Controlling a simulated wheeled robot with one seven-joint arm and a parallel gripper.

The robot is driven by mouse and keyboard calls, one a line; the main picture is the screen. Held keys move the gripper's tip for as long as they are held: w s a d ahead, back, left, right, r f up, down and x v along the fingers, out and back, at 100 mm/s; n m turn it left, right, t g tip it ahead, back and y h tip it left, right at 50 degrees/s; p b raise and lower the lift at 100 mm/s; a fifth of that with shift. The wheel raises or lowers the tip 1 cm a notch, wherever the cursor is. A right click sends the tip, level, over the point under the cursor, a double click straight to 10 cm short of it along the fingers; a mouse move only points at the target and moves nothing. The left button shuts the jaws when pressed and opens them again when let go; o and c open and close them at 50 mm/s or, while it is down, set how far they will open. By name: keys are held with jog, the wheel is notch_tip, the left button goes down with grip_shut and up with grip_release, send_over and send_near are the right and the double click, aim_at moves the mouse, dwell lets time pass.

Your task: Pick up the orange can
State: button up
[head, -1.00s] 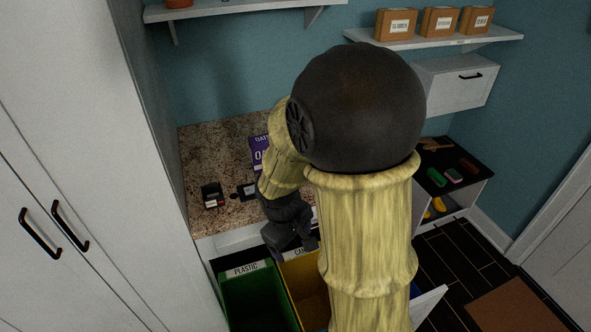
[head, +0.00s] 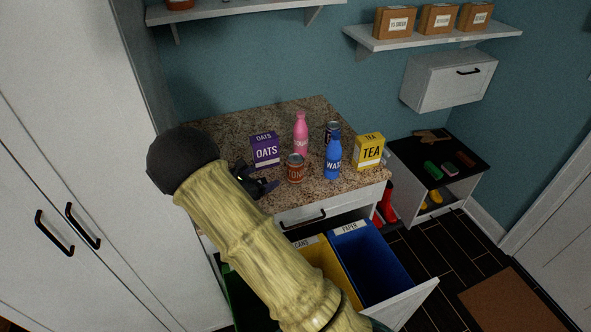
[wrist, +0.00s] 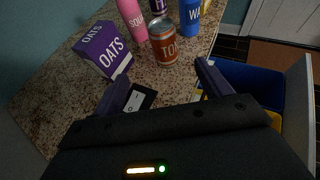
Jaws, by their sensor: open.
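The orange can (head: 295,168), with an orange label and metal top, stands upright on the speckled counter (head: 222,125). In the wrist view the can (wrist: 164,47) is ahead of my gripper (wrist: 163,86), roughly in line with the gap between the fingers. The fingers are apart with nothing between them. In the head view my gripper (head: 266,187) is just left of the can, not around it. My arm hides the counter's left part.
A purple oats box (head: 265,150), pink bottle (head: 300,134), blue bottle (head: 333,158) and yellow tea box (head: 369,152) stand close around the can. A dark can is partly hidden behind the blue bottle. Below, an open drawer holds bins, including a blue one (head: 372,262).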

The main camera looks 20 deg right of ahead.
aim_at(290, 169)
jog(key=p+x, duration=0.4)
jog(key=x, duration=0.8)
jog(key=shift+d+f, duration=0.1)
jog(key=shift+f, duration=0.05)
jog(key=shift+d+p, duration=0.1)
jog(key=shift+p, duration=0.25)
jog(key=shift+w+d+p, duration=0.1)
jog(key=shift+d+p, duration=0.15)
jog(key=shift+p, duration=0.05)
jog(key=p+x, duration=0.2)
jog(key=x, duration=0.2)
jog(key=shift+d+f, duration=0.2)
jog(key=shift+f, duration=0.05)
jog(key=c, duration=1)
